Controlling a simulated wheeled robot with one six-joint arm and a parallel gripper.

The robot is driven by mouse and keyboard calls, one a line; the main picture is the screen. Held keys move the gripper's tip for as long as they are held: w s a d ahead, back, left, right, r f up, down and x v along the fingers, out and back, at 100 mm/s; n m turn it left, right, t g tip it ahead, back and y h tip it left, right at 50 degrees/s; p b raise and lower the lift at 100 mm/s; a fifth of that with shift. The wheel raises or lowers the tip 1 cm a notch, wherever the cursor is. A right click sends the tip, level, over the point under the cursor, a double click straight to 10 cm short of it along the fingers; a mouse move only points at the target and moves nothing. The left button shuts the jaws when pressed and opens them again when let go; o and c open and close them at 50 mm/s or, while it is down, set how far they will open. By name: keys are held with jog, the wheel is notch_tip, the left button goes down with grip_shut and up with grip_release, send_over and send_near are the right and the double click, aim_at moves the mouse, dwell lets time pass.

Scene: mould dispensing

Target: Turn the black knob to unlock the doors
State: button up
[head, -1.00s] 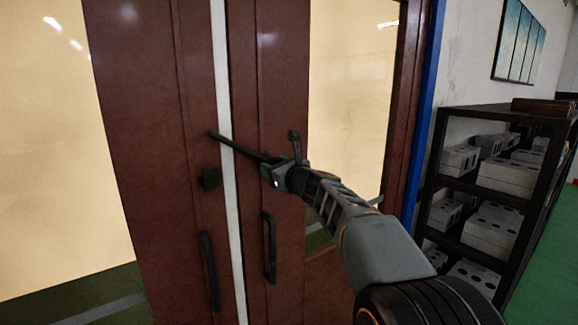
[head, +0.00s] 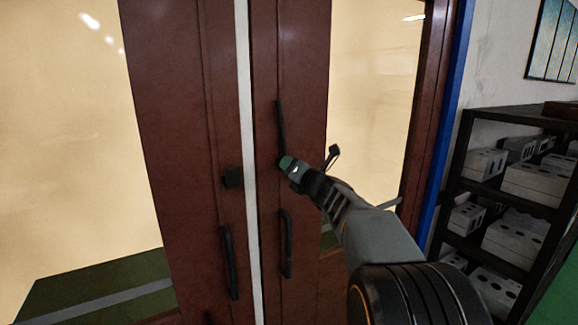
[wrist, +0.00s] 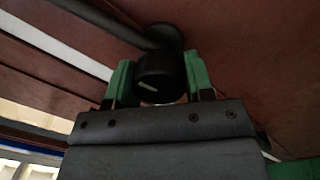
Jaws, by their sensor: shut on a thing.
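The black knob (wrist: 160,72) shows in the wrist view as a round piece with a white mark, between the green fingertips of my gripper (wrist: 160,84). My gripper is shut on it. In the head view my gripper (head: 286,163) is at the right door (head: 300,80) and hides the knob. A black bar (head: 281,125) stands nearly upright above it, wholly on the right door; it also shows in the wrist view (wrist: 100,15). The left door (head: 180,110) carries a small black catch block (head: 232,177), and the bar is clear of it. Both reddish-brown doors look shut.
Black upright pull handles sit low on the left door (head: 229,262) and right door (head: 286,243). A pale strip (head: 246,120) runs between the doors. A blue post (head: 447,120) and a black shelf with grey blocks (head: 462,160) stand to the right.

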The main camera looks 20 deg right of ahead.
jog(key=shift+m, duration=0.9)
jog(key=o, duration=1.3)
jog(key=s+d+b, duration=0.1)
jog(key=s, duration=1.2)
jog(key=shift+s+d+f+b, duration=0.2)
jog(key=shift+s+f+b, duration=0.15)
